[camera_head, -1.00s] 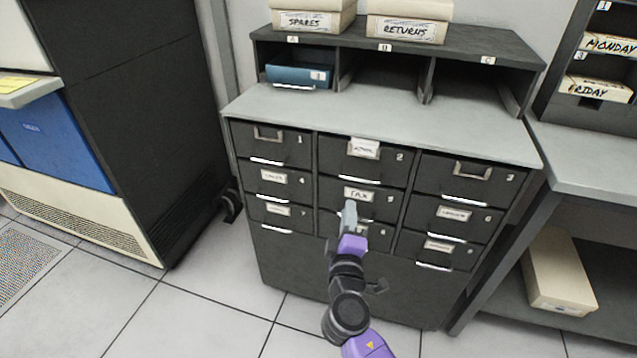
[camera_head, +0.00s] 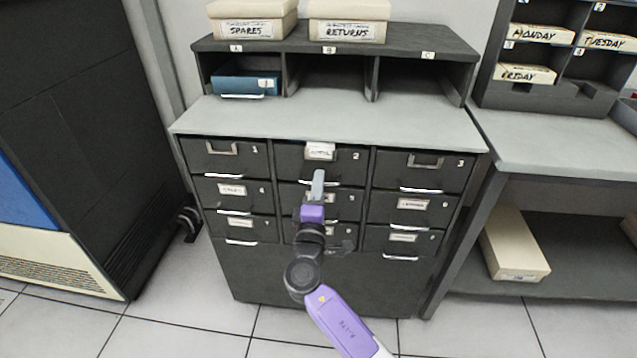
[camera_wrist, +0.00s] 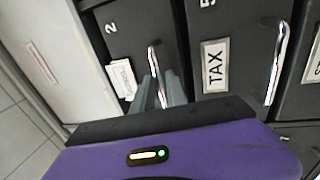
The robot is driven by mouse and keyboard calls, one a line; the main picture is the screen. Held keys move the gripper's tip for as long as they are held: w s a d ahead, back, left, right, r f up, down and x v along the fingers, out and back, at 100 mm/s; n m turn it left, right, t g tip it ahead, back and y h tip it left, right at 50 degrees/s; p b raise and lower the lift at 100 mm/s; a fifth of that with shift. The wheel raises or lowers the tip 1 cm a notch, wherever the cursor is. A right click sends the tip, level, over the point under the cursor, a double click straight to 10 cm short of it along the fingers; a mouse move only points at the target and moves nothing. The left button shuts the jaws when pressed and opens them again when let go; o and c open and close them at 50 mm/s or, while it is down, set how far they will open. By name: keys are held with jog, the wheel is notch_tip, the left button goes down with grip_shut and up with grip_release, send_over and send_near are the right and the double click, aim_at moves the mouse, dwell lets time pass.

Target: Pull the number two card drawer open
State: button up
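The number two drawer (camera_head: 292,153) is the dark top-middle drawer of the cabinet. It has a white label, a "2" at its right and a bright bar handle along its lower edge. It looks shut, flush with its neighbours. My gripper (camera_head: 318,178) is at this handle and hides part of it in the head view. In the wrist view the drawer (camera_wrist: 125,45) appears sideways, and its handle (camera_wrist: 153,62) runs down between the two grey fingertips of my gripper (camera_wrist: 160,90). The fingers stand apart, with a narrow gap around the handle; contact cannot be told.
The "TAX" drawer (camera_wrist: 238,55) is directly below, its handle close by. Drawers one (camera_head: 215,165) and three (camera_head: 400,172) flank it. The grey countertop (camera_head: 330,122) above is clear. A bench (camera_head: 550,150) stands right and a dark machine (camera_head: 80,130) left; the floor in front is open.

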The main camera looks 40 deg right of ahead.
jog(key=shift+d, duration=0.15)
grip_shut()
dwell(1.4)
